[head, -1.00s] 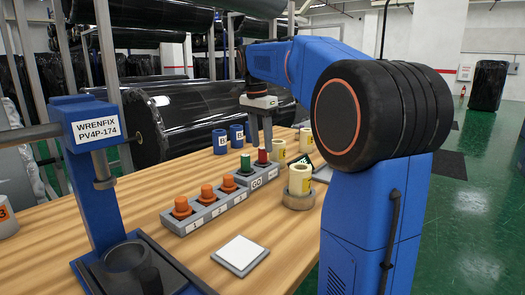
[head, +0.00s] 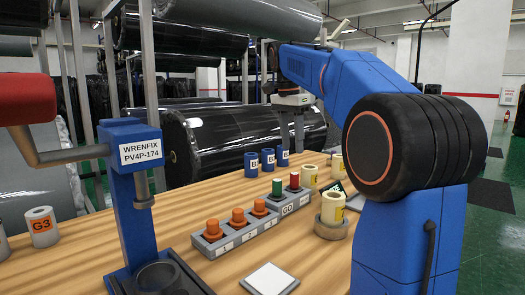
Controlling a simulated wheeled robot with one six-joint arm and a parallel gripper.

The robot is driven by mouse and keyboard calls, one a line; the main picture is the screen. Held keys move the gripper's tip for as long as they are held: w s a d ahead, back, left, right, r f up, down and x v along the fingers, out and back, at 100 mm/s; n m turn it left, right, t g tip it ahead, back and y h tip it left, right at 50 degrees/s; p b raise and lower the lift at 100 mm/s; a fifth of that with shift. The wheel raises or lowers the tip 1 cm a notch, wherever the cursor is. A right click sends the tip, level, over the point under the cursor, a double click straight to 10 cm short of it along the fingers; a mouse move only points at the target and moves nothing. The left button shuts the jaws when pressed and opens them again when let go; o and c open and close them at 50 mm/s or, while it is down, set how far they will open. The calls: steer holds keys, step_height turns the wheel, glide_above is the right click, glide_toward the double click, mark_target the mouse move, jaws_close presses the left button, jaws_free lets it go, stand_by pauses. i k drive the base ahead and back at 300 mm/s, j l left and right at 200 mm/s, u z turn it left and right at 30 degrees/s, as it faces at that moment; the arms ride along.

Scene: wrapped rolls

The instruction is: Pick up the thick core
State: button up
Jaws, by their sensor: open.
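I cannot tell for sure which piece is the thick core. A cream core (head: 332,207) with a yellow label stands upright inside a wider tan ring (head: 332,229) on the table, right of the button row. More cream cores stand behind it, one of them (head: 310,177) just right of the red button. Three blue cores (head: 267,161) marked B stand in a row at the back. A white core (head: 42,227) marked G3 stands at the left. My gripper (head: 291,146) points down, open and empty, near the rightmost blue core and behind the red button.
A grey block (head: 241,236) carries orange, green and red buttons. A blue press (head: 133,200) labelled WRENFIX PV4P-174 stands at front left. A white square pad (head: 270,279) lies in front. Large black wrapped rolls (head: 236,135) lie behind the table. The table's left middle is clear.

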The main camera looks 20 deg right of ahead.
mark_target(332, 214)
steer(key=k, duration=1)
